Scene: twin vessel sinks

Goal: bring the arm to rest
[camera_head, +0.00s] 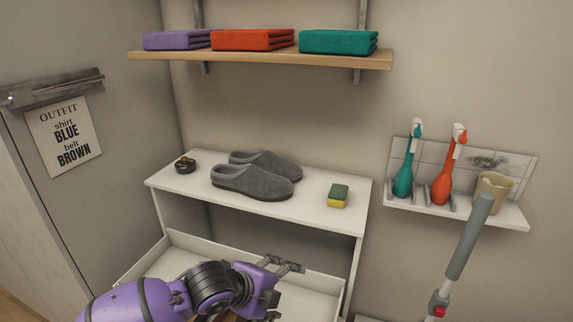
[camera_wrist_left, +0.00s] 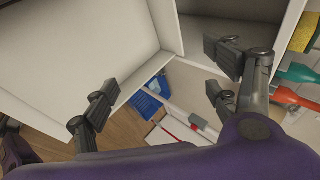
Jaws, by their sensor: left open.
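My left arm, purple with dark joints, comes in from the lower left in the head view. Its left gripper (camera_head: 284,264) hangs over the open drawer (camera_head: 325,286) of the white cabinet, in front of and below the cabinet top. In the left wrist view the dark fingers of the left gripper (camera_wrist_left: 160,78) stand wide apart with nothing between them. The gripper is open and empty.
On the cabinet top (camera_head: 322,217) are grey slippers (camera_head: 255,176), a coiled dark item (camera_head: 185,165) and a sponge (camera_head: 338,196). Folded towels (camera_head: 253,39) lie on the shelf above. A wall rack (camera_head: 513,216) and a grey-handled pole (camera_head: 470,240) are at right.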

